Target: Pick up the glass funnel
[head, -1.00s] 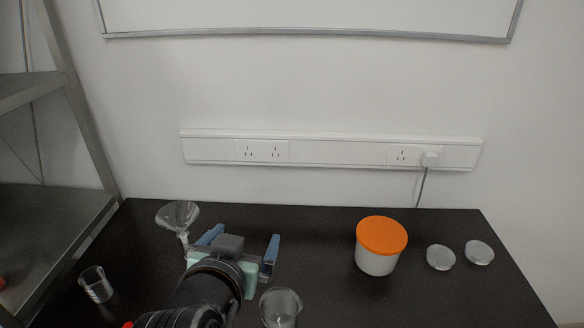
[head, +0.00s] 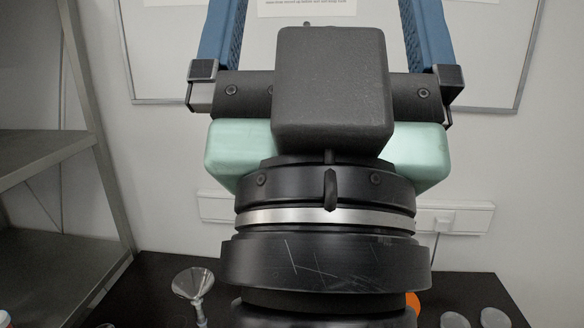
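The glass funnel (head: 192,284) is at the lower left in the head view, above the black table. Its wide mouth is up and its stem points down. The foot of the stem is cut off by the bottom edge, so what holds it is hidden. My gripper (head: 325,20) is raised close to the camera and fills the upper middle of the view. Its two blue fingers are wide apart with nothing seen between them, and their tips run out of the top of the frame. The gripper is well apart from the funnel.
An orange lid (head: 412,304) shows behind my arm at the right. Two clear round pieces (head: 454,320) (head: 494,318) lie on the table (head: 150,275) near the lower right edge. A metal shelf (head: 60,160) stands on the left. My arm hides the table's middle.

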